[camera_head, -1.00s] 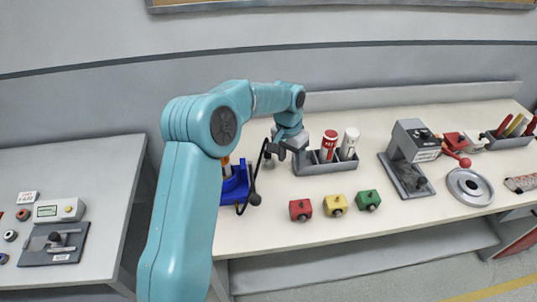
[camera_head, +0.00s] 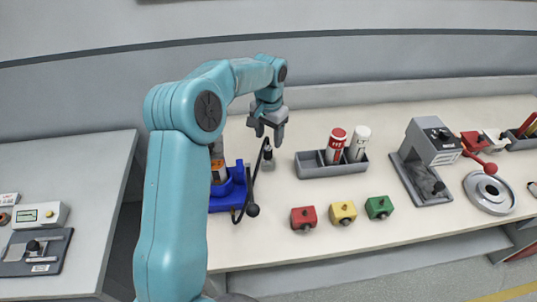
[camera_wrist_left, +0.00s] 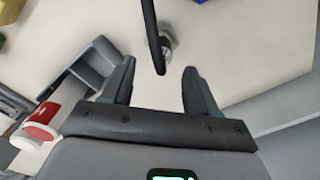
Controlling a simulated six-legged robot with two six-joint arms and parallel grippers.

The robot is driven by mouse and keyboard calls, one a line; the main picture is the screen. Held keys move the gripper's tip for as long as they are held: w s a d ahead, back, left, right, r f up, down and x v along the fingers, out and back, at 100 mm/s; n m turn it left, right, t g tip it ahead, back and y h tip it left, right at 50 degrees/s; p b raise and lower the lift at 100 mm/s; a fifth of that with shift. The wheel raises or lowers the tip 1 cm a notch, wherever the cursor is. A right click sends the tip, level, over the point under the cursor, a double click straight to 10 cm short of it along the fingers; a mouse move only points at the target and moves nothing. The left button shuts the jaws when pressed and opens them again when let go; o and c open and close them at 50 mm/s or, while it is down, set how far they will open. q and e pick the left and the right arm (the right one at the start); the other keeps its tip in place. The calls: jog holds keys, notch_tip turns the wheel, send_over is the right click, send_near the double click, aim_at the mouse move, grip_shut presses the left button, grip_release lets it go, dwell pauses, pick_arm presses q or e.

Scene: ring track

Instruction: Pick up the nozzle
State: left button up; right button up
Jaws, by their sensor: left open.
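A small grey and black upright piece, which looks like the nozzle (camera_head: 268,155), stands on the bench between the blue fixture and the grey tray. My left gripper (camera_head: 268,133) is open and points down above it, apart from it, with nothing between the fingers. In the left wrist view the nozzle (camera_wrist_left: 168,42) shows beyond the open fingertips (camera_wrist_left: 158,68), roughly in line with the gap. A black rod or cable (camera_wrist_left: 152,35) crosses in front and hides part of it. My right gripper is not in view.
The blue fixture (camera_head: 240,190) with the thin black rod stands close on the left. The grey tray (camera_head: 332,168) with red and white bottles is on the right. Red, yellow and green blocks (camera_head: 343,213) sit nearer the front edge. A grey machine (camera_head: 427,160) stands farther right.

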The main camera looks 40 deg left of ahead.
aim_at(268, 147)
pick_arm(q)
notch_tip(268, 147, down, 3)
jog(key=shift+r, duration=0.2)
jog(key=shift+s+f+p, duration=0.25)
jog(key=shift+f+p, duration=0.1)
jog(key=shift+f, duration=0.2)
notch_tip(268, 147, down, 4)
jog(key=shift+w+r+p, duration=0.1)
jog(key=shift+w+p, duration=0.05)
jog(key=shift+p, duration=0.35)
jog(key=shift+a+f, duration=0.15)
jog(key=shift+f, duration=0.2)
jog(key=shift+r, duration=0.1)
jog(key=shift+c, duration=1.3)
grip_shut()
